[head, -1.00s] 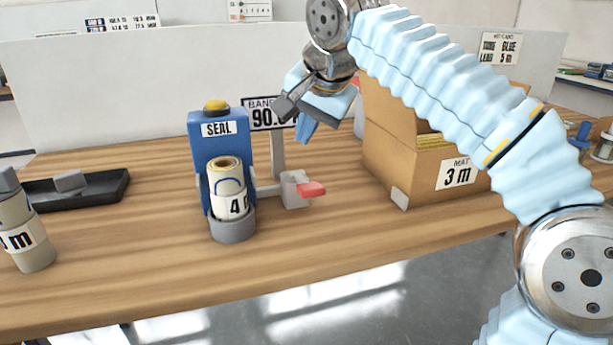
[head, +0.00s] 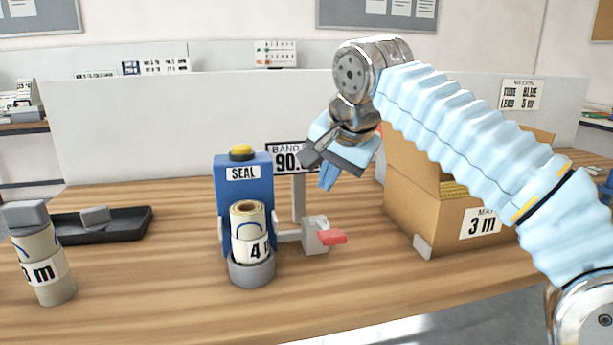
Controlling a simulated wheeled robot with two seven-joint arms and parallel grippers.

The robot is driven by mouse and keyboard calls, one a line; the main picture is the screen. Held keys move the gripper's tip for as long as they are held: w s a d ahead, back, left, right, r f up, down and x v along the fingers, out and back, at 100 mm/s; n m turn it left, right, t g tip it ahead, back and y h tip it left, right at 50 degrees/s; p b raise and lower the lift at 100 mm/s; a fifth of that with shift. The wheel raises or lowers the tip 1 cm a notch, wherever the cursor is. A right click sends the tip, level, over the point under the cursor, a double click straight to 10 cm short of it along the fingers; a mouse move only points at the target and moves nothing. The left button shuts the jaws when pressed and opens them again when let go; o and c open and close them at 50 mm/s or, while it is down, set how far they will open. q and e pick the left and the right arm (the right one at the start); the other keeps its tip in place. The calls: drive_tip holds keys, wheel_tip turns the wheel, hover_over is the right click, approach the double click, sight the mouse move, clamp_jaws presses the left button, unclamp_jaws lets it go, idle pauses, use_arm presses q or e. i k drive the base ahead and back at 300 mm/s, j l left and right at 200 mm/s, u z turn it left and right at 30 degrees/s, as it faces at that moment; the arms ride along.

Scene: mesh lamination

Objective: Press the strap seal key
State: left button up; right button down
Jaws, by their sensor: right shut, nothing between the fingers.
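A blue sealing unit (head: 229,187) marked SEAL stands on the bench near the middle of the head view. A yellow round key (head: 242,152) sits on its top. A roll with a label starting with 4 (head: 247,228) stands upright in the grey cup at the unit's front. My right gripper (head: 325,164) is shut and empty. It hangs in the air to the right of the yellow key, apart from it, and covers part of the 90 display. My left gripper is not in view.
A red lever (head: 331,237) on a grey block juts out right of the unit. An open cardboard box (head: 408,207) marked 3 m stands further right. A black tray (head: 126,223) and a labelled canister (head: 45,262) are at left. A white panel (head: 120,130) closes off the back.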

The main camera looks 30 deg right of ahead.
sight(239, 148)
drive_tip(key=k+j, duration=0.1)
drive_tip(key=k, duration=0.9)
